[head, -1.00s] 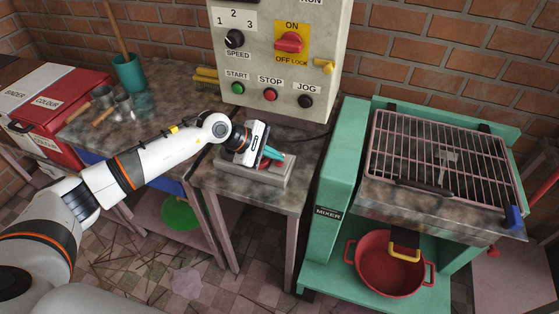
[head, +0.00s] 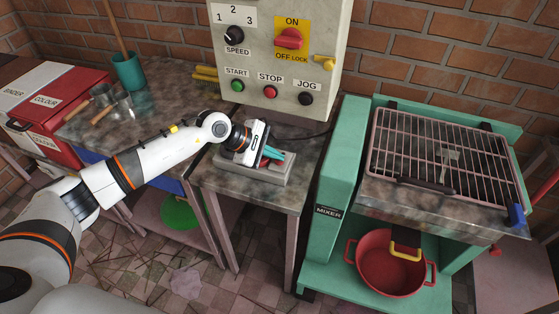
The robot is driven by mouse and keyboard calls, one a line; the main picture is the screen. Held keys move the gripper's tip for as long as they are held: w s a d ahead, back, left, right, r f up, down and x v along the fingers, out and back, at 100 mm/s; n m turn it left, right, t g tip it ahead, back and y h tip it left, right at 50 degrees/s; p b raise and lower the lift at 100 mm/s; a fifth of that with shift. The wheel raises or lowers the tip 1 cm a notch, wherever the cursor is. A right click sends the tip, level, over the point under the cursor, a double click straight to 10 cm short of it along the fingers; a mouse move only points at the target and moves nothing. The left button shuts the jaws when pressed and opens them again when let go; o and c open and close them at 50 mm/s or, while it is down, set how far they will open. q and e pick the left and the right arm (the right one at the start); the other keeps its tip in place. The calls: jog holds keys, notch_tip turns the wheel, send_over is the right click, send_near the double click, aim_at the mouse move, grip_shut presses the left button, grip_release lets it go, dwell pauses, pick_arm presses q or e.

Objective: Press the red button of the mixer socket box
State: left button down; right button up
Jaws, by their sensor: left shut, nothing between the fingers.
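A low grey box (head: 262,177), which I take to be the mixer socket box, sits on the small stone-topped table below the control panel. My left gripper (head: 273,155) is shut and empty, its teal fingertips right over the box top. I cannot tell whether the fingertips touch it. The red button on the box is mostly hidden by my gripper, and I cannot make it out clearly. My right gripper is not in view.
A control panel (head: 262,58) with START, STOP and JOG buttons stands behind the gripper. A green mixer stand (head: 338,180) with a wire rack (head: 440,155) and a red pot (head: 388,265) is at right. A teal cup (head: 128,72) and metal cups stand left.

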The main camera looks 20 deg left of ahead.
pick_arm(q)
jog(key=shift+f, duration=0.1)
dwell(0.3)
jog(key=shift+r, duration=0.4)
notch_tip(320, 180, up, 6)
jog(key=p, duration=0.2)
dwell(0.5)
